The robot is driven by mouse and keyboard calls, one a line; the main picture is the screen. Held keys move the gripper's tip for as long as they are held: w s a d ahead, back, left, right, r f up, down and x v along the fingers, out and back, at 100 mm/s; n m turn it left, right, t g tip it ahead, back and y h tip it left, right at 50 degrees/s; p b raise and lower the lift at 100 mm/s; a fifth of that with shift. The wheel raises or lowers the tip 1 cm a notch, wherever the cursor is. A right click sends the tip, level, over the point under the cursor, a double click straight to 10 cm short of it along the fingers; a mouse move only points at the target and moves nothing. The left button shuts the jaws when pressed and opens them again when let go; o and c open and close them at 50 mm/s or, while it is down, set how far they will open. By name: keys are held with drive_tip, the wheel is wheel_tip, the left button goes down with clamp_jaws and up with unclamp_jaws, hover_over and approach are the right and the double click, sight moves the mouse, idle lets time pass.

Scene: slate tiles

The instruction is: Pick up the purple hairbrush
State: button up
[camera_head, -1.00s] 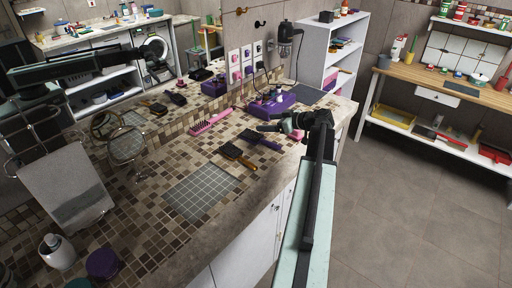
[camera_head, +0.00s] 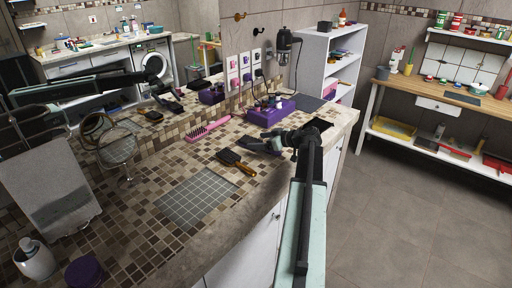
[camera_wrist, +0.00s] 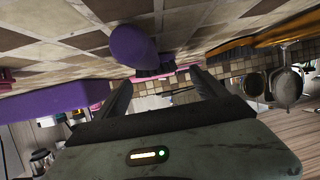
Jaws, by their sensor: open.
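The purple hairbrush (camera_wrist: 133,45) shows in the wrist view as a rounded purple shape with dark bristles, lying on the tiled counter just ahead of my fingertips. My gripper (camera_wrist: 160,78) is open, with one finger on each side of the view and nothing held between them. In the head view my gripper (camera_head: 268,139) is low over the counter at the hairbrush's place and mostly covers it. Whether the fingers touch the hairbrush cannot be told.
A dark brush with an orange handle (camera_head: 238,163) lies close to the left of my gripper. A pink brush (camera_head: 208,131) lies farther back. A purple organizer (camera_head: 270,110) stands behind my gripper. A grey mat (camera_head: 197,199) and a round mirror (camera_head: 117,149) are to the left.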

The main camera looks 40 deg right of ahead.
sight(252, 141)
drive_tip(key=x, duration=0.3)
drive_tip(key=shift+w+f+b, duration=0.1)
drive_tip(key=shift+w+b, duration=0.1)
drive_tip(key=shift+b, duration=0.2)
drive_tip(key=c, duration=1.5)
drive_tip(key=shift+r, duration=0.2)
